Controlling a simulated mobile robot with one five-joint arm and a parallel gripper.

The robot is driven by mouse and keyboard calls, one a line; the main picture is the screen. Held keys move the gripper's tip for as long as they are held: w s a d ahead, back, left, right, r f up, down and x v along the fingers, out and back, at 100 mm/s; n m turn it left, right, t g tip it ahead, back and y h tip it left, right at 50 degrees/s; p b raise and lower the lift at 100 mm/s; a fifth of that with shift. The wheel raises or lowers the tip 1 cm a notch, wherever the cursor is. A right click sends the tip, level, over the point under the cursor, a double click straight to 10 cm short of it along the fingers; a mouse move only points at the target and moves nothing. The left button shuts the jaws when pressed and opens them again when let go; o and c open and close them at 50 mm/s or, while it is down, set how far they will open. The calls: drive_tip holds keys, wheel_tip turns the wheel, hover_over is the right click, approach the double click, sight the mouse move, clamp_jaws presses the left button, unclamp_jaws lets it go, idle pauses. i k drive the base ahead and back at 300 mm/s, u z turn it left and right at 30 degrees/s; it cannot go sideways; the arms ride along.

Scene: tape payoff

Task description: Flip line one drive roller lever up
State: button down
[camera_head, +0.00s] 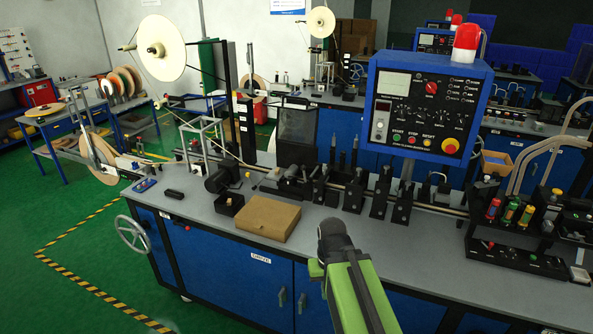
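The line one bench (225,265) has a blue cabinet labelled "DRIVE" and a grey top. A row of black roller stands (352,190) runs along its rail. A black motor-like cylinder (222,178) and a dark roller unit (290,183) sit left of the row. The drive roller lever is too small to pick out surely among these parts. My green arm rises from the bottom edge, and its dark end, where my gripper (334,236) is, shows over the bench's front edge, right of a brown box. Its fingers cannot be made out. It appears apart from the roller stands.
The brown box (268,217) and a small black open box (229,204) lie on the bench top. A blue control panel (425,105) with a red beacon stands behind. A tool rack (515,235) is at right. Green floor is free at left.

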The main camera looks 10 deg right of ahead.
sight(292, 169)
drive_tip(key=u, duration=0.25)
drive_tip(key=i, duration=0.95)
drive_tip(key=u, duration=0.75)
drive_tip(key=i, duration=0.8)
drive_tip(key=u, duration=0.45)
